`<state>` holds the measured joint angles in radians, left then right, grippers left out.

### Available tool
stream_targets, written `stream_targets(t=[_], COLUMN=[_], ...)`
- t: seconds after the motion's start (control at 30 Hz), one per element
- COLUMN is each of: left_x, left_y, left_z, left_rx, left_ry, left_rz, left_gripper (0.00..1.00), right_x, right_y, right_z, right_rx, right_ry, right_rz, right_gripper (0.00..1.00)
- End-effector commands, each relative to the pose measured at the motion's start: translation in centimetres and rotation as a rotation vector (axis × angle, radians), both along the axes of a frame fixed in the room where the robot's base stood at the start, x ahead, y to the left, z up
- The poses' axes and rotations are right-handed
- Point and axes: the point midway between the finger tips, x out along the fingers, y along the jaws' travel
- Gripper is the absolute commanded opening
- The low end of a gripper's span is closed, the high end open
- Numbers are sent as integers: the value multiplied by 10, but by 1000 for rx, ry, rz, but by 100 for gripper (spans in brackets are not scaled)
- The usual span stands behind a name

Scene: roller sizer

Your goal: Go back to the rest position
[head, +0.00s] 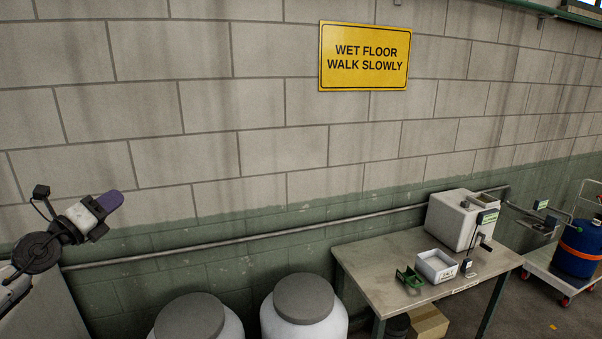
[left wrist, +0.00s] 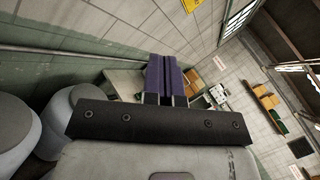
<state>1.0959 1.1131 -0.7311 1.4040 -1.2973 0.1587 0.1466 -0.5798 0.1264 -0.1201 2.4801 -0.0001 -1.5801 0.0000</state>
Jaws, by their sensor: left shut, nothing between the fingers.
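My left gripper (head: 109,201) is at the left of the head view, raised in front of the block wall, with purple fingers. It also shows in the left wrist view (left wrist: 166,78), where its two purple fingers lie together, shut with nothing between them. It is well apart from the work table and touches nothing that I can see. My right gripper is in neither view.
A work table (head: 375,275) at the right bears a white machine (head: 462,219), a white tray (head: 437,266) and a green item (head: 409,277). Two grey-lidded drums (head: 303,298) stand left of it. A cart (head: 565,272) holds a blue barrel (head: 580,249).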

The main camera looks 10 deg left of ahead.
Motion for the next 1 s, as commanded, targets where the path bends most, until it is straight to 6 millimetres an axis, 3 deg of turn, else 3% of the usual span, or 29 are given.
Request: stream_targets(t=[0.03,0.1,0.23,0.33,0.43,0.57,0.6,0.77,0.9,1.0], left_x=[-7,-18,-44,-61,-72,-82,-85,-110,-146,-176], left_y=[-9,-18,-31,-40,-51,-79,-92,-145,-195,-226], left_z=[25,57,104,113,98,38,10,-92,-175,-221], left_rx=[-77,-199,-464,-700,-952,-1285,-1382,-1640,-1786,-1869], left_ry=[-105,-240,-447,-531,-537,-402,-325,5,305,479], left_rz=[3,14,44,80,137,249,293,435,502,510], left_gripper=[0,0,0,0,0,0,0,0,0,0], right_x=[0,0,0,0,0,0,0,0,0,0], right_y=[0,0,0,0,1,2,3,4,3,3], right_z=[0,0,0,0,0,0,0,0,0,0], right_rx=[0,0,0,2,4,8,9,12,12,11], right_ry=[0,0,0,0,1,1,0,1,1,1], right_rz=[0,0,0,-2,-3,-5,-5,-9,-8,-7], right_gripper=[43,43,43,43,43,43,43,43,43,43])
